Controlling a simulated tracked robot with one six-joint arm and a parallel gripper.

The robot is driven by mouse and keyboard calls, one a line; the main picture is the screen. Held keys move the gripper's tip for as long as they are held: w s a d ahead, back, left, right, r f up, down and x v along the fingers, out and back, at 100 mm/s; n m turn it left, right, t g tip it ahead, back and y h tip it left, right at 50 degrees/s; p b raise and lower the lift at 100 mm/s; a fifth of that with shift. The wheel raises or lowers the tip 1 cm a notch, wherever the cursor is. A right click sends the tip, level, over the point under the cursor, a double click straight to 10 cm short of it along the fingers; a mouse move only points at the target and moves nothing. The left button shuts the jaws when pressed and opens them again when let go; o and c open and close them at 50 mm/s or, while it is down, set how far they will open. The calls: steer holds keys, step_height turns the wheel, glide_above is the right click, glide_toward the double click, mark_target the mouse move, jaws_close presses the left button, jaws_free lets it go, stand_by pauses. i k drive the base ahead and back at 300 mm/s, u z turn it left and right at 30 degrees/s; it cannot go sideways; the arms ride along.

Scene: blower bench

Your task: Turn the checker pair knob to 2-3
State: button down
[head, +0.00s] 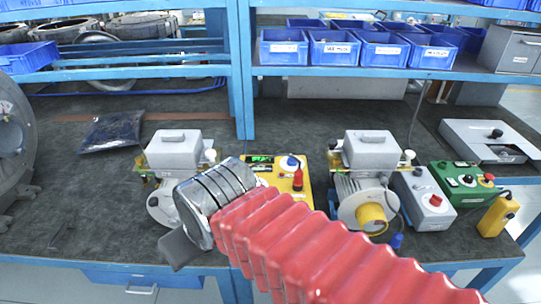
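The checker looks to be the yellow box (308,193) in the middle of the bench, with a small lit green display (261,159) at its top left. A blue knob (290,162) sits at its top right; its pointer and any markings are too small to read. A red part (298,180) stands below the knob. My arm's silver wrist and red sleeve cover the lower left of the box. My gripper (178,251) shows as a dark grey block at the lower left of the wrist, near the bench's front edge, apart from the knob. Its fingers cannot be made out.
Grey-topped blower units stand left (173,152) and right (371,152) of the checker. Farther right are a grey box with a red button (428,205), a green box (462,186) and a yellow pendant (497,215). Blue bins (333,48) line the shelf above.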

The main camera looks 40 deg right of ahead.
mark_target(292, 162)
steer(key=z, duration=1.2)
